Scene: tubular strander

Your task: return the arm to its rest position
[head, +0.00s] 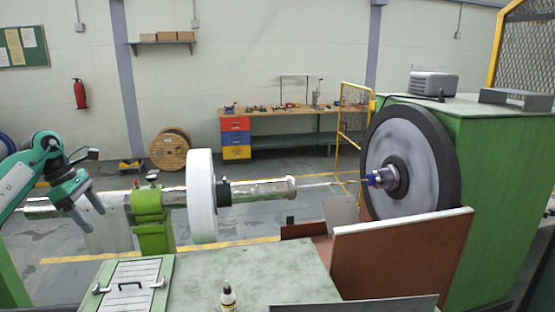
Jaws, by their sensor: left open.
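My left arm (16,178) is teal and comes in from the left edge, bent at a joint near the top. My left gripper (90,213) points down with its fingers apart and nothing visible between them. It shows in front of the left part of the horizontal metal shaft of the machine; I cannot tell whether it touches it. My right gripper is not in view.
A green clamp block (149,215) and white disc (202,196) sit on the shaft. A large dark-rimmed wheel (408,160) stands at right by a green housing (505,190). A bottle (228,298) stands on the green top (265,265) in front.

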